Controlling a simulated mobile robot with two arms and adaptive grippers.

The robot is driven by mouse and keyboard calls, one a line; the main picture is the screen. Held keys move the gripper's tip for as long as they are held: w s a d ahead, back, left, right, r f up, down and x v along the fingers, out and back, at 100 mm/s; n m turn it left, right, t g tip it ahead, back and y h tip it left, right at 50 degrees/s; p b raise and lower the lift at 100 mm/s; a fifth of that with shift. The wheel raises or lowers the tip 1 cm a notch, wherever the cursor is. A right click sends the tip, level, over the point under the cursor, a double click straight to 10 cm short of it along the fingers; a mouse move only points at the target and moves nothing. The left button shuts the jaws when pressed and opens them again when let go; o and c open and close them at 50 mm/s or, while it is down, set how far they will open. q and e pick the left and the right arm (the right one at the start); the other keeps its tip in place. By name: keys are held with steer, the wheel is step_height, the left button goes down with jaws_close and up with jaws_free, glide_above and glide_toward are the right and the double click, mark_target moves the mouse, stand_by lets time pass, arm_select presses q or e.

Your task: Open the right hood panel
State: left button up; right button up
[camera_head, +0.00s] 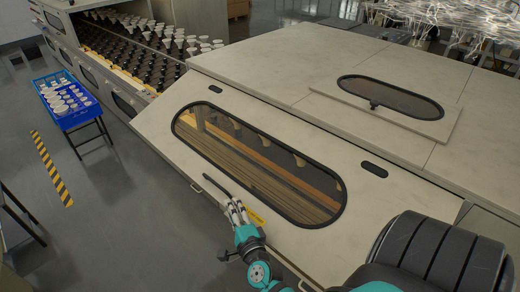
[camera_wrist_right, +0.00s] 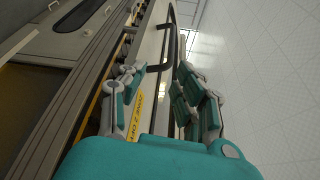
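The near hood panel (camera_head: 345,240) is a pale sloped cover with a long oval window (camera_head: 255,165), lying down over the machine. A black bar handle (camera_head: 218,186) is on its lower part, left of a yellow label (camera_head: 257,216). My right gripper (camera_head: 237,211) is at the lower end of this handle, fingers pointing up toward it. In the right wrist view, the gripper (camera_wrist_right: 163,88) has its fingers apart, with the black handle (camera_wrist_right: 168,45) ahead between them. I cannot tell if they touch it. My left gripper is out of view.
The machine's far section (camera_head: 125,40) is open, showing rows of bulbs. A blue crate (camera_head: 88,113) with white items stands on a stand at left. A yellow-black floor strip (camera_head: 52,168) lies nearby. Grey floor left of the machine is mostly clear.

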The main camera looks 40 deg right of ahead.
steer(key=s+a+r+p, duration=0.1)
steer(key=s+r, duration=0.1)
steer(key=s, duration=0.5)
steer(key=s+a+r+p, duration=0.1)
steer(key=s+r, duration=0.1)
steer(key=s, duration=0.5)
steer(key=shift+r, duration=0.3)
stand_by(0.6)
steer(key=shift+w, duration=0.1)
steer(key=shift+p, duration=0.3)
